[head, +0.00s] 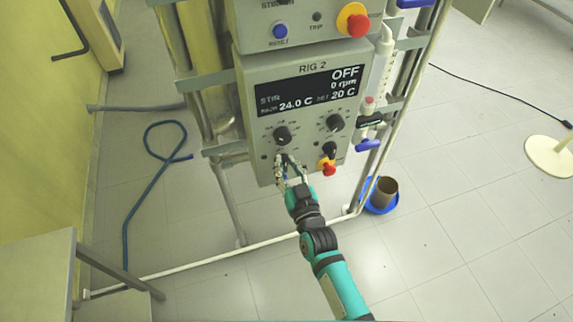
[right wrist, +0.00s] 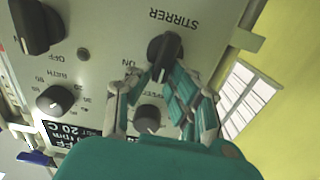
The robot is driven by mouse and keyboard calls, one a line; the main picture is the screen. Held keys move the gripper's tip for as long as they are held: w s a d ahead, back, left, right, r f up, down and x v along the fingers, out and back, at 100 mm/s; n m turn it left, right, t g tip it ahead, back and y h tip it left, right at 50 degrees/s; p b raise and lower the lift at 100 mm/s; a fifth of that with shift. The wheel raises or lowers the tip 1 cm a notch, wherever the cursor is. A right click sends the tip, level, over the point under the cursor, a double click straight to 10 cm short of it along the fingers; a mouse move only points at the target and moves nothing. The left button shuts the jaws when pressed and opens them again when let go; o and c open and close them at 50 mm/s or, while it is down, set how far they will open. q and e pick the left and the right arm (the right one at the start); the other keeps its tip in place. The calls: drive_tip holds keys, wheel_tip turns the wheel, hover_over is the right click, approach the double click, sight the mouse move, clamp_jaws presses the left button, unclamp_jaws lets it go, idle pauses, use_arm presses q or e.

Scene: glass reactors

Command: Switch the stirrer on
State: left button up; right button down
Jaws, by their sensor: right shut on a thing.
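The stirrer's black rotary switch (right wrist: 164,48) is on the grey RIG 2 control panel (head: 255,98), beside the upside-down word STIRRER in the right wrist view. My right gripper (head: 289,168) is at the panel's lower left edge in the head view. In the right wrist view its fingers (right wrist: 158,80) are shut on the stirrer switch, which they partly hide. The panel's display (head: 308,87) reads STIR, OFF, 0 rpm, 24.0 C and 20 C. My left gripper is not in view.
Two round knobs (head: 283,135) (head: 334,122) sit above the gripper. A second panel (head: 296,28) is above. A blue tray (head: 369,205) with a brown pot is on the floor.

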drive_tip(key=m, duration=0.5)
drive_tip(key=shift+w+d+f+m, duration=0.2)
drive_tip(key=shift+d+m, duration=0.1)
drive_tip(key=shift+d, duration=0.1)
drive_tip(key=m, duration=0.4)
drive_tip(key=m+b, duration=0.1)
drive_tip(key=m, duration=0.1)
drive_tip(key=shift+d+f, duration=0.35)
drive_tip(key=c, duration=1.3)
unclamp_jaws()
drive_tip(key=shift+o, duration=0.2)
drive_tip(key=v, duration=1.2)
